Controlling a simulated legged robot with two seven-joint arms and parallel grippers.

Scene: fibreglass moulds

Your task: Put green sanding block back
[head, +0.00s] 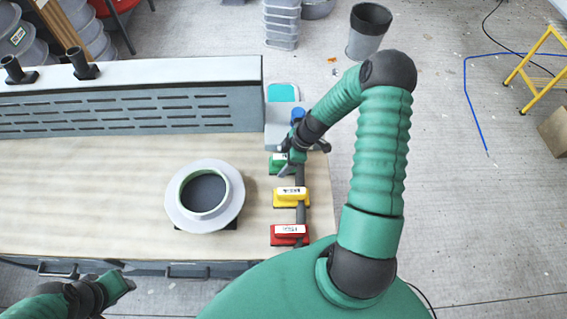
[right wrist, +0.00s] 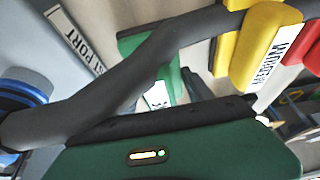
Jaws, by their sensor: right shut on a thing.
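The green sanding block (head: 281,166) is at the right end of the table, in line with a yellow block (head: 291,197) and a red block (head: 290,234). My right gripper (head: 291,157) is at the green block and shut on it, partly covering it from above. In the right wrist view the green block (right wrist: 158,97) is mostly hidden behind a dark hose and my gripper body; part of its white label shows. I cannot tell whether it touches the table. My left gripper (head: 122,287) is at the lower left, away from the blocks; its finger opening is unclear.
A dark grey hose (head: 300,190) runs beside the blocks; a blue-ringed port (head: 298,115) stands behind. A grey ring-shaped mould (head: 229,208) lies left of the blocks. A slotted grey box (head: 130,112) spans the table's back. The table's left part is clear.

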